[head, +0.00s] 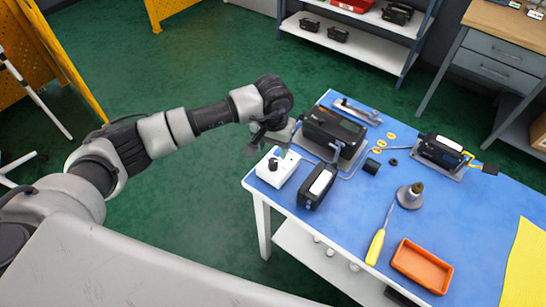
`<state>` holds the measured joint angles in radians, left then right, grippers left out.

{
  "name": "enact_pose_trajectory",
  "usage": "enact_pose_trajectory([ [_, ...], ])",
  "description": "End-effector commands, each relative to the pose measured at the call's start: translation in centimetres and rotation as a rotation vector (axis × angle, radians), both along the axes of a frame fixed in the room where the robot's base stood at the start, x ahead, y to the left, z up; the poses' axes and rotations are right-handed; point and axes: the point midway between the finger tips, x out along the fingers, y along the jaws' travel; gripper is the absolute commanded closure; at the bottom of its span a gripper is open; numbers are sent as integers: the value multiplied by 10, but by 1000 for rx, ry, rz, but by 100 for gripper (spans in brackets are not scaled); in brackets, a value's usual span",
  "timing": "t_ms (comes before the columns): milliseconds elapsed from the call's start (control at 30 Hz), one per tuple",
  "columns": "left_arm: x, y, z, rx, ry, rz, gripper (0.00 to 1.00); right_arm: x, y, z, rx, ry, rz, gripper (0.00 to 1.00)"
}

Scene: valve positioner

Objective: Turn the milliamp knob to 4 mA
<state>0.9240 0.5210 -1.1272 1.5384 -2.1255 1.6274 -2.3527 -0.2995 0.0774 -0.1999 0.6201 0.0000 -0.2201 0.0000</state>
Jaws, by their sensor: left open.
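The milliamp knob (273,163) is a small dark knob on top of a white box (285,178). The box sits at the left corner of the blue-topped table. My left gripper (258,147) is open and hangs just behind the knob, near the table's left edge. It appears apart from the knob and holds nothing that I can see. The knob's scale and pointer are too small to read. My right gripper is not in view.
A black positioner (333,132) with metal tubing stands close to the right of my left gripper. A black device with a pale display (318,186) stands right of the white box. A yellow screwdriver (376,245) and an orange tray (421,266) lie nearer the front.

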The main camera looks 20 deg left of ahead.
Motion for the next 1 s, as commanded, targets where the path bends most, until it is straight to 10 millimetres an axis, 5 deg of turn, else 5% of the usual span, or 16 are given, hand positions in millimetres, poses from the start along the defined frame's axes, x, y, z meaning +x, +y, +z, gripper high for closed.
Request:
enact_pose_trajectory([
  [300, -1, 0, -51, -1, 2, 1, 44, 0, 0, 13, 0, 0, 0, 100],
  [733, 0, -1, -62, -2, 0, 0, 44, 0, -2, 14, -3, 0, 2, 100],
  [1000, 0, -1, -61, -2, -1, 0, 86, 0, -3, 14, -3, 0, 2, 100],
])
